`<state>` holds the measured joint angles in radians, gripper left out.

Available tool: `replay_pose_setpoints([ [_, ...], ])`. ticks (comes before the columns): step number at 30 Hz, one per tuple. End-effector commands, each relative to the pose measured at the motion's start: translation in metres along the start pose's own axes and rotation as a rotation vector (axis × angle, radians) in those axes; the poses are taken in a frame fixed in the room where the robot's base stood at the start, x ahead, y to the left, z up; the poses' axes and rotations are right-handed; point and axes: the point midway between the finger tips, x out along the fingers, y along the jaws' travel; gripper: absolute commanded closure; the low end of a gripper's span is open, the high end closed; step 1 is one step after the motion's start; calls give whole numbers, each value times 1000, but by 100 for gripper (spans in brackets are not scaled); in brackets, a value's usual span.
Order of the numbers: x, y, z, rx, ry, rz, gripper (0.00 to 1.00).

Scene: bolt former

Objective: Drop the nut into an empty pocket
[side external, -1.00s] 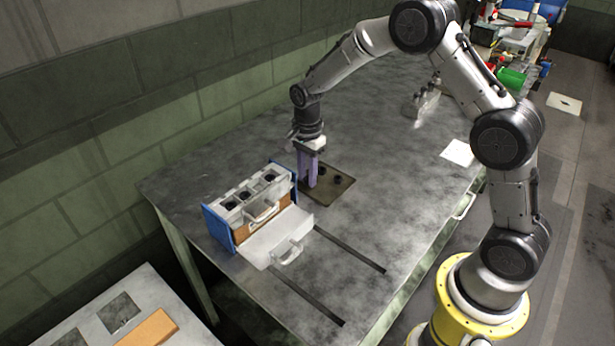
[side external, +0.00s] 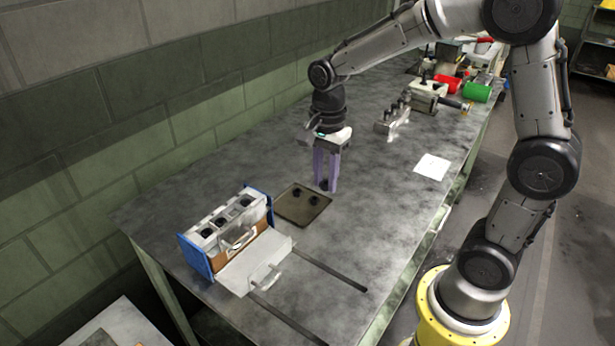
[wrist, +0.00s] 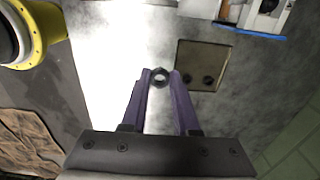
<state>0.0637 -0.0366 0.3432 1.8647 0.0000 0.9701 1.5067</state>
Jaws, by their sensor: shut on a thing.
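My gripper (side external: 326,187) is shut on a dark nut (wrist: 160,77), held between the purple fingertips in the wrist view. In the side view it hangs just right of the dark square tray (side external: 292,214), apparently above the table. The tray (wrist: 204,49) holds two more dark nuts, which show in the wrist view too. The box with blue ends (side external: 195,255) stands to the left, with a row of dark square pockets (side external: 222,221) in its grey top. Whether any pocket holds a nut is too small to tell.
A light flap with a handle (side external: 262,270) lies in front of the box, and two dark strips (side external: 330,270) run along the table. White paper (side external: 432,166) lies right.

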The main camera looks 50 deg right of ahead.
Motion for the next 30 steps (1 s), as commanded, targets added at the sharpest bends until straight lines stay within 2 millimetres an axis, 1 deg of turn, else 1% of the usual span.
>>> replay_pose_setpoints([
  [3, -4, 10, 1, 0, 0, 0, 100],
  [6, -6, 14, 1, 0, 0, 0, 100],
  [17, -6, 14, 1, 3, 0, 0, 100],
  [20, -9, 16, 1, 35, -1, 12, 100],
  [23, -23, 1, 1, 87, 0, -1, 100],
  [26, -37, -25, 9, 118, 0, -9, 100],
  [29, -50, -57, 27, 131, -1, -16, 100],
  [30, -53, -69, 36, 132, -2, -17, 100],
])
